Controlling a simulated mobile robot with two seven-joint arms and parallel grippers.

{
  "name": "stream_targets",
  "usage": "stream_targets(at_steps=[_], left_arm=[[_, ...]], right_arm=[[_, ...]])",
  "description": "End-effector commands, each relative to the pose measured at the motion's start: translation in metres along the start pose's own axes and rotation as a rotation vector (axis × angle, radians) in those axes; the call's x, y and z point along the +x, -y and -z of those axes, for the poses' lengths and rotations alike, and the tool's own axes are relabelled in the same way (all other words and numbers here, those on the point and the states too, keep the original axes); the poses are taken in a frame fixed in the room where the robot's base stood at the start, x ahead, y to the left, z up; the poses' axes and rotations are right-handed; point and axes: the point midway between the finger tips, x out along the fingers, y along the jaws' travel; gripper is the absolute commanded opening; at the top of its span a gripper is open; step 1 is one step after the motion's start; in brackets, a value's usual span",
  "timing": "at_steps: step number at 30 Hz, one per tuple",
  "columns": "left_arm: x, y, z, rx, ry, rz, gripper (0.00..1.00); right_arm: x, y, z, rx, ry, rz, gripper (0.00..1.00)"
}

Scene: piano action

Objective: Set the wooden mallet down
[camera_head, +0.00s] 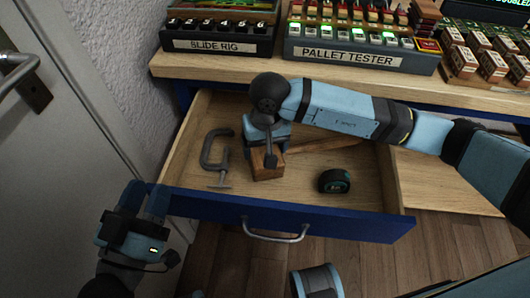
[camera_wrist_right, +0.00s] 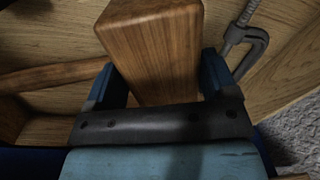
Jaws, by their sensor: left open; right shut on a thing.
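The wooden mallet is in the open drawer, its block head (camera_head: 267,166) and its handle (camera_head: 325,145) showing in the head view. The handle points right, toward the drawer's back right. My right gripper (camera_head: 268,150) reaches down into the drawer and is shut on the mallet head. In the right wrist view the mallet head (camera_wrist_right: 155,45) sits between the two blue fingers (camera_wrist_right: 165,90), with the handle (camera_wrist_right: 50,75) running off to the left. I cannot tell whether the mallet touches the drawer floor. My left gripper (camera_head: 145,200) is open and empty, left of the drawer front.
The drawer (camera_head: 225,205) also holds a grey C-clamp (camera_head: 213,155) left of the mallet and a dark tape measure (camera_head: 334,181) right of it. Above is a bench (camera_head: 220,67) with a slide rig (camera_head: 222,35) and a pallet tester (camera_head: 360,50). A door stands at left.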

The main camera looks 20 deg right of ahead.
Motion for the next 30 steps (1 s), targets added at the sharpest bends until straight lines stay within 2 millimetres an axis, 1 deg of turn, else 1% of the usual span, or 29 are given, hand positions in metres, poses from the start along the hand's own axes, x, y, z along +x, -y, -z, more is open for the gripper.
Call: stream_targets(at_steps=[1,4,11,16,17,18,19,20,26,30], left_arm=[[-0.001,0.001,-0.006,-0.001,0.011,-0.001,0.43],[-0.001,0.002,-0.010,-0.003,0.028,-0.001,0.43],[0.000,0.001,-0.010,-0.003,0.036,-0.001,0.43],[-0.001,0.002,-0.015,-0.004,0.043,-0.001,0.43],[-0.001,0.002,-0.015,-0.005,0.046,-0.001,0.43],[-0.001,0.002,-0.014,-0.005,0.047,-0.001,0.43],[-0.001,0.002,-0.014,-0.005,0.047,-0.001,0.43],[-0.001,0.002,-0.014,-0.004,0.046,-0.001,0.43],[-0.001,0.002,-0.012,-0.004,0.044,-0.001,0.43],[0.000,0.001,-0.005,0.000,0.029,-0.001,0.43]], right_arm=[[0.011,0.000,-0.001,0.001,0.003,0.001,0.35],[0.021,-0.001,0.000,0.000,0.001,0.001,0.35],[0.021,-0.001,0.000,0.000,-0.001,0.001,0.35],[0.024,-0.001,0.000,0.000,-0.001,0.000,0.35],[0.025,-0.002,0.000,0.000,0.001,0.000,0.81],[0.024,-0.002,0.000,0.000,0.001,0.000,0.90],[0.024,-0.002,0.000,0.000,0.001,0.000,0.97],[0.024,-0.002,0.000,0.000,0.001,0.000,1.00],[0.023,-0.002,0.000,0.000,0.001,0.000,1.00],[0.015,-0.001,0.000,0.000,-0.001,0.000,1.00]])
